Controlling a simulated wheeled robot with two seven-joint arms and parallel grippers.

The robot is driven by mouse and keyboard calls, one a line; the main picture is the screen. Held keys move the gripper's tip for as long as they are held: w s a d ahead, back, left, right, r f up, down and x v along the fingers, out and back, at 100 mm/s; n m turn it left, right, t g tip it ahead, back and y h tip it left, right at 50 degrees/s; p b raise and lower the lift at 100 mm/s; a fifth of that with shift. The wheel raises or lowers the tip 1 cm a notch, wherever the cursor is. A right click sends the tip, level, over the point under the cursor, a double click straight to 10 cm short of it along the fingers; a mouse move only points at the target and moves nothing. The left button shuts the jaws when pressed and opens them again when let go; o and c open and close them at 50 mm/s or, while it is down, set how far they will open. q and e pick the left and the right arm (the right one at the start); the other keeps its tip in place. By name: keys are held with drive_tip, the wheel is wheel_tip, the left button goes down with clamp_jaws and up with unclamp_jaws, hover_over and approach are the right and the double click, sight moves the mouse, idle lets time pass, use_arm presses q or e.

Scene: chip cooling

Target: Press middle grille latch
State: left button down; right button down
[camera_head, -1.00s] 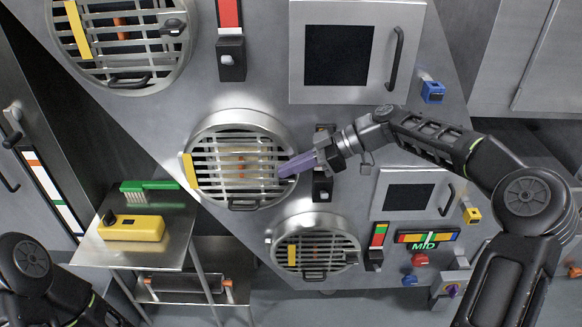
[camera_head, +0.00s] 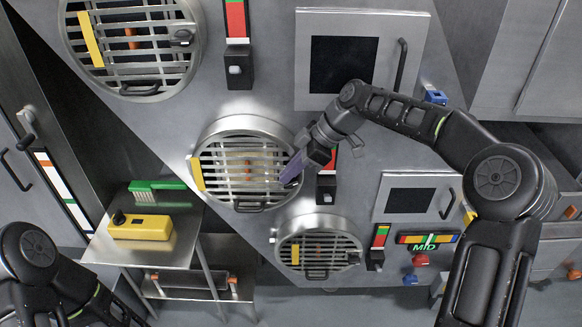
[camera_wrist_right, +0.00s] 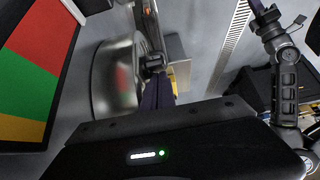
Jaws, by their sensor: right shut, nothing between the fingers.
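The middle grille (camera_head: 212,150) is a round metal ring with horizontal slats, a yellow strip on its left and a dark handle at its bottom. My right gripper (camera_head: 289,178), with purple fingers, is shut and empty at the grille's right rim. The gripper covers that part of the rim, so the middle latch is hidden in the head view. In the right wrist view, the ring's metal side (camera_wrist_right: 118,80) is close to the purple fingers (camera_wrist_right: 158,92), and a small dark part (camera_wrist_right: 154,62) by the rim may be the latch. Contact cannot be told. My left gripper is out of view.
An upper grille (camera_head: 135,84) and a lower grille (camera_head: 318,222) are on the same sloped panel. A switch box (camera_head: 326,188) with a coloured gauge is just right of the middle grille. A side table (camera_head: 185,245) holds a yellow box (camera_head: 140,228) and a green brush (camera_head: 158,186).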

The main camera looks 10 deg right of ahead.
drive_tip(key=shift+a+h+p, duration=0.2)
drive_tip(key=shift+h+p, duration=0.55)
drive_tip(key=shift+h, duration=0.05)
drive_tip(key=shift+w+a+f+g+h+p, duration=0.15)
drive_tip(key=shift+g+h+p, duration=0.2)
drive_tip(key=shift+h, duration=0.25)
drive_tip(key=shift+f+p, duration=0.1)
drive_tip(key=shift+p, duration=0.2)
drive_tip(key=shift+a, duration=0.15)
idle(0.9)
drive_tip(key=shift+w+a+r+p, duration=0.15)
drive_tip(key=shift+a+r+p, duration=0.3)
drive_tip(key=shift+a, duration=0.15)
